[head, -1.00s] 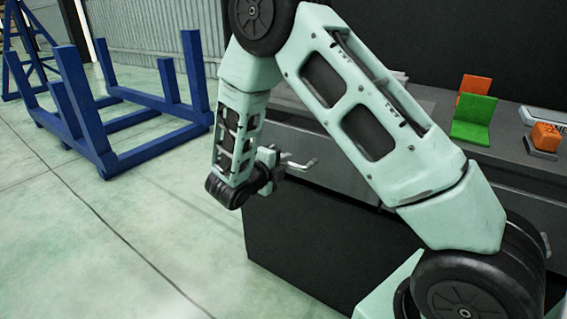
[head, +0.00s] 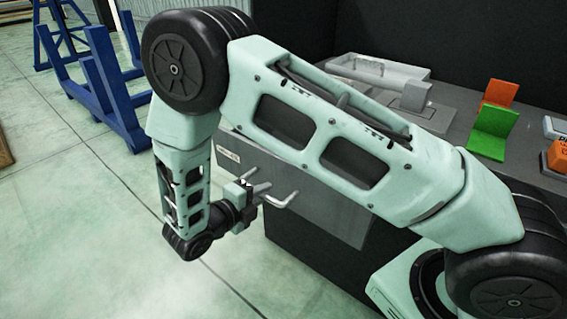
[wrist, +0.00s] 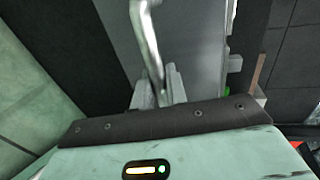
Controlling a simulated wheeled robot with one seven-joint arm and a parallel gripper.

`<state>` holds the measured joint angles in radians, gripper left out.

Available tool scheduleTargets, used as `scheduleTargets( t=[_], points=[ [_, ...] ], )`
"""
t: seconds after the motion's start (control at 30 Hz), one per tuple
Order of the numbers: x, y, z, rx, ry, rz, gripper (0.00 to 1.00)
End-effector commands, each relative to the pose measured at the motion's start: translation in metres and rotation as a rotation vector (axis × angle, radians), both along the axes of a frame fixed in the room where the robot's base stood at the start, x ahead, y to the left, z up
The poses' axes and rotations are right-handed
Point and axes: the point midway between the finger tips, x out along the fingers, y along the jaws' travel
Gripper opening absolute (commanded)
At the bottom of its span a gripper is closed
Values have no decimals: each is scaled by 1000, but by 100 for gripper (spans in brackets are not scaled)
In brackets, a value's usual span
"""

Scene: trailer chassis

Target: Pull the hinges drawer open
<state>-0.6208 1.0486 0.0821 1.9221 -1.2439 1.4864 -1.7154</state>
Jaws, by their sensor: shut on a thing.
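The drawer (head: 318,208) is a grey box front with a small white label at its left end, too small to read. In the wrist view, the handle (wrist: 147,40) runs down between my gripper's fingers (wrist: 157,88), beside the grey drawer front (wrist: 195,50). My arm hides part of the drawer and cabinet.
The dark cabinet (head: 315,270) stands below the grey worktop (head: 455,130). A green bracket (head: 492,130), an orange bracket (head: 500,93) and a grey tray (head: 375,72) are on top. A blue frame (head: 105,75) stands at the back left. The floor at lower left is clear.

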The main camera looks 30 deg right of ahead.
Motion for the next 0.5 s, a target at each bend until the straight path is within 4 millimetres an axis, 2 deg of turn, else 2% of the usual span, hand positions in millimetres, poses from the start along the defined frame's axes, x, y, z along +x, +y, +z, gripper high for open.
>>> scheduleTargets(
  t=[0.03, 0.2, 0.33, 0.5],
  points=[
    [-5, 16, 4, 0, 1, 6, 0],
    [-18, 51, 2, 0, 1, 2, 0],
    [-25, 69, 1, 0, 0, 1, 0],
    [-29, 82, 0, 0, -1, -1, 0]
  ],
)
